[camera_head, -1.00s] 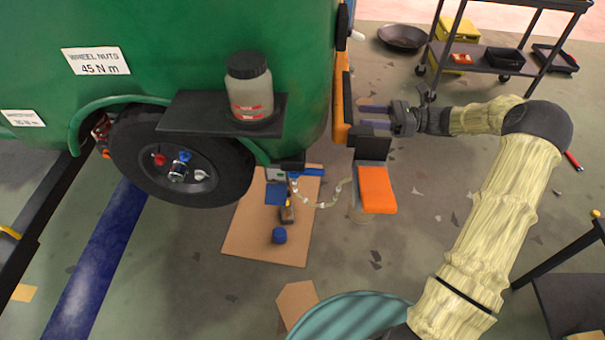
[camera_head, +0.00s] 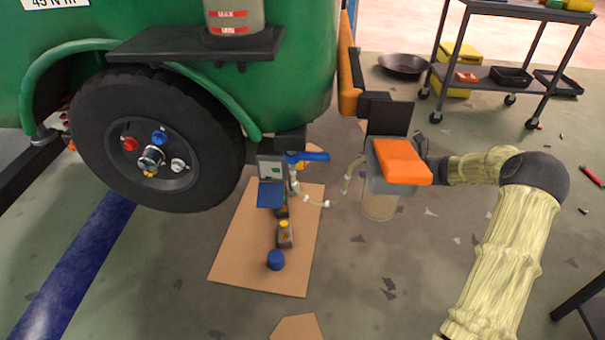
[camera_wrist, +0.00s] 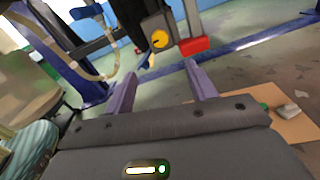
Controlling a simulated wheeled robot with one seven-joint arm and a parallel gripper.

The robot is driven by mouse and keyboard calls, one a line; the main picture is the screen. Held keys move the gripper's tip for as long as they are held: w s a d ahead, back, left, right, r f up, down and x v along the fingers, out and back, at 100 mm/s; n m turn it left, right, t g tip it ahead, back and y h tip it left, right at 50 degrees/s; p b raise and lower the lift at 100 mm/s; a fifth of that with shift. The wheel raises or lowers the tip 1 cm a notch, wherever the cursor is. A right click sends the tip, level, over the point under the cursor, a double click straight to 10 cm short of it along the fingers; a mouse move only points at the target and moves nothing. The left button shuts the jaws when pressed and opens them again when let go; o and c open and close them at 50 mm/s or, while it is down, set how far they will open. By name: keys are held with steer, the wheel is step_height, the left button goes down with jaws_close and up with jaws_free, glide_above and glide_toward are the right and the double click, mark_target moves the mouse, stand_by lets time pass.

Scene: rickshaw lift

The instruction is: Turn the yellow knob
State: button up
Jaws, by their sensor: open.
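In the wrist view a round yellow knob (camera_wrist: 159,39) sits on a dark grey plate beyond my fingers. My gripper (camera_wrist: 159,69) is open, with its two purple-grey fingers spread and nothing between them. The knob lies ahead of the gap, apart from both fingers. In the head view my fingers are hidden behind the orange-topped grey box and black panel. A small yellow part (camera_head: 299,166) shows there below a blue handle (camera_head: 308,157); I cannot tell whether it is the same knob.
A red block (camera_wrist: 193,46) sits right of the knob. A pale hose (camera_head: 340,190) hangs between the small panel and orange-topped box (camera_head: 402,162). The green vehicle (camera_head: 275,70) and its wheel (camera_head: 155,140) stand left. Cardboard (camera_head: 240,250) lies below; a cart (camera_head: 500,70) stands back right.

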stand_by(0.3)
steer(key=a+b, duration=0.2)
steer(key=a, duration=0.3)
steer(key=a+b, duration=0.3)
steer(key=a, duration=0.3)
steer(key=w+a+b, duration=0.1)
steer(key=a+b, duration=0.2)
steer(key=a, duration=0.3)
steer(key=shift+a, duration=0.2)
steer(key=shift+r, duration=0.1)
steer(key=shift+c, duration=0.5)
